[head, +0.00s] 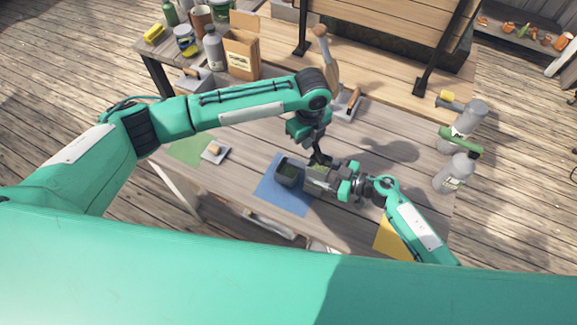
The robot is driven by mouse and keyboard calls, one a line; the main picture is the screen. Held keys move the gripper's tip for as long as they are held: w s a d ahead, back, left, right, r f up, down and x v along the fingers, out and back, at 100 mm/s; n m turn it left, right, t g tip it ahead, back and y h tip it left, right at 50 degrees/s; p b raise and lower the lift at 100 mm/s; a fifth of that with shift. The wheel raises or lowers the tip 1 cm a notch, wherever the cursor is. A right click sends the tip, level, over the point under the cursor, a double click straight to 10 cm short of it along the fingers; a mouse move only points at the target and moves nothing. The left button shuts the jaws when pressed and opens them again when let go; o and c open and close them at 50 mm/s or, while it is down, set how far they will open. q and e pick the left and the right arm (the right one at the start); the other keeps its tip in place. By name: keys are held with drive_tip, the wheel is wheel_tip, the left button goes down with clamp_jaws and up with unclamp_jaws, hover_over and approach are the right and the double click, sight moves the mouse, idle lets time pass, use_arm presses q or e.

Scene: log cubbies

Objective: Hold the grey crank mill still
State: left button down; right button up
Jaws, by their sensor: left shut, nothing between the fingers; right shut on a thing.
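The grey crank mill (287,174) is a small grey box with a dark top opening, standing on a blue mat (279,199) in the middle of the table. My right gripper (312,179) comes in from the right and is shut at the mill's right side. The fingers and the mill's right part overlap, so the exact grip is hard to see. My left gripper (320,159) points down from above, shut and empty, close above and beside the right gripper and the mill. The mill's crank cannot be made out.
A green mat with a small grey tray (215,153) lies to the left. A cardboard box (241,55) and bottles stand at the back left. Grey bottles (455,173) stand at the right edge. A small grey tray (346,104) lies behind my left gripper. A yellow mat (388,238) lies front right.

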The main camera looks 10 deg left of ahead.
use_arm(q)
drive_tip(key=w+d, duration=0.2)
drive_tip(key=d, duration=0.1)
drive_tip(key=shift+w+d, duration=0.1)
drive_tip(key=shift+d, duration=0.2)
drive_tip(key=d, duration=0.2)
drive_tip(key=s+d, duration=0.1)
drive_tip(key=d, duration=0.1)
drive_tip(key=shift+s+d+f, duration=0.1)
drive_tip(key=shift+d, duration=0.05)
idle(0.4)
